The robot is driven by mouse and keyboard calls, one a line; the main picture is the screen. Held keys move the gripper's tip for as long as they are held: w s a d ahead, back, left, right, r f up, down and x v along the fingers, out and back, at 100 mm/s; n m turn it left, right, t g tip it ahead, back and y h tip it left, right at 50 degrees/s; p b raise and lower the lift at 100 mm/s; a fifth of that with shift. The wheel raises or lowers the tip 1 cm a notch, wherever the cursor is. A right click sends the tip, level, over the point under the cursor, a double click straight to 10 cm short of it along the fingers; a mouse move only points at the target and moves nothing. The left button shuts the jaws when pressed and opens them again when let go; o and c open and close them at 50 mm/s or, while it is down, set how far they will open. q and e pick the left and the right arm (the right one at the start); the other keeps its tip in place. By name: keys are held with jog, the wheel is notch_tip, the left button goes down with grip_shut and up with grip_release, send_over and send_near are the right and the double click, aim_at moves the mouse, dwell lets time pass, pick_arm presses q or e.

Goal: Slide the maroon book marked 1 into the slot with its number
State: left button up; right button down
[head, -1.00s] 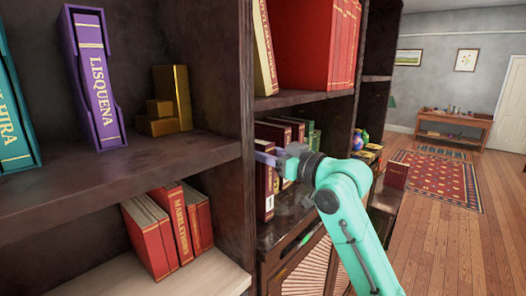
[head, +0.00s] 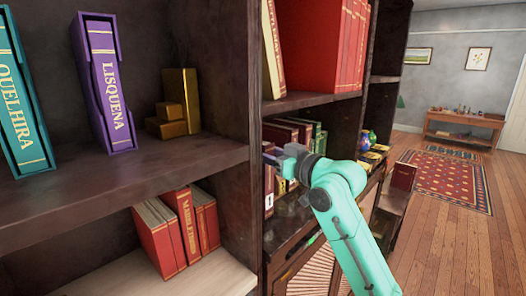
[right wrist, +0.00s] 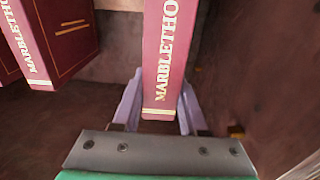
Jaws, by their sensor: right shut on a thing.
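The maroon book marked 1 (head: 269,197) is upright beside the dark divider in the middle bookcase section, its white number label low on the spine. My right gripper (head: 277,160) is at its upper part. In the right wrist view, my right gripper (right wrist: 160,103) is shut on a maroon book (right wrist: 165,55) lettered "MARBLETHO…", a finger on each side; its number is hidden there. Other maroon books (head: 287,130) stand farther in, and a similar one shows at left in the right wrist view (right wrist: 42,45), apart from the held book. I cannot make out the numbered slot. My left gripper is out of view.
The divider (head: 236,210) is close to the left of the held book, and a shelf with red books (head: 312,50) is above. Green books (head: 317,137), a colourful vase (head: 368,140) and a small maroon-covered object (head: 403,177) are to the right. Floor (head: 445,235) is open.

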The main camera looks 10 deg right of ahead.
jog(key=shift+p+x, duration=0.8)
jog(key=shift+x, duration=0.85)
jog(key=shift+c, duration=1.8)
grip_release()
jog(key=shift+r, duration=0.1)
jog(key=b+v, duration=0.7)
jog(key=v, duration=0.7)
jog(key=shift+s, duration=0.35)
jog(key=shift+d, duration=0.2)
